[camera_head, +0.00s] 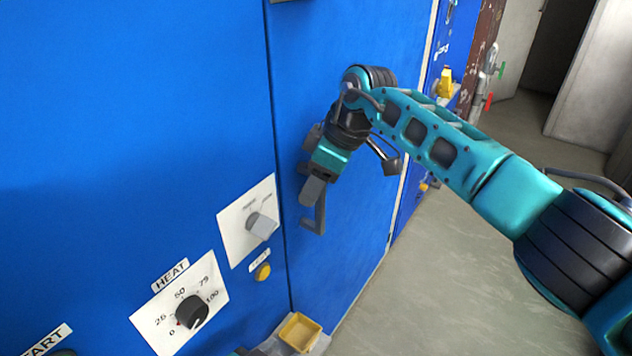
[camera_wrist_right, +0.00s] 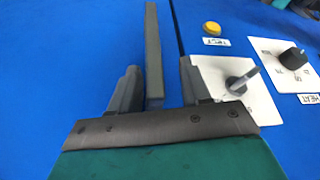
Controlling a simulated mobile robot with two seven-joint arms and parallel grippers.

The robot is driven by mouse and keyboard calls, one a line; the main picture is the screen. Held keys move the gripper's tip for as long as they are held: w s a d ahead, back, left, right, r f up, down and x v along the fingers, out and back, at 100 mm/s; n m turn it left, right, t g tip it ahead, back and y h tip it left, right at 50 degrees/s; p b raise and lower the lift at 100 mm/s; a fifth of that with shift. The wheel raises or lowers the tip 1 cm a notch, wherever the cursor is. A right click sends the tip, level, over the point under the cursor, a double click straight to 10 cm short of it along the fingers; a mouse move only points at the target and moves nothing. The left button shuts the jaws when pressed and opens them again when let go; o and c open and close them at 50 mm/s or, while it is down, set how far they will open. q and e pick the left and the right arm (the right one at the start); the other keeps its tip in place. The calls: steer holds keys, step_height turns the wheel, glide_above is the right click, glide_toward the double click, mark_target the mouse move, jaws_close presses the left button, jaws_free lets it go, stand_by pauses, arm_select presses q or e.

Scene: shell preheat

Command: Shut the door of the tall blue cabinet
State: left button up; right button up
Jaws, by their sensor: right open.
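The tall blue cabinet's door (camera_head: 345,250) stands right of a narrow dark seam, beside the blue control panel (camera_head: 120,130). It looks near flush with that panel; I cannot tell whether it is fully shut. A grey bar handle (camera_head: 319,212) sits on the door near the seam. My right gripper (camera_head: 313,188) is at this handle. In the right wrist view, the handle (camera_wrist_right: 153,45) stands between the two open fingers of the right gripper (camera_wrist_right: 157,80); small gaps show and no firm grip is seen.
The panel carries a HEAT dial (camera_head: 192,312), a grey switch (camera_head: 262,225) and a yellow button (camera_head: 263,272). A small yellow tray (camera_head: 300,332) is below the seam. Another blue cabinet with a yellow part (camera_head: 445,83) stands farther right. The floor (camera_head: 440,260) there is clear.

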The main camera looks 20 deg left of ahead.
steer(key=shift+d, duration=0.1)
steer(key=v, duration=1.3)
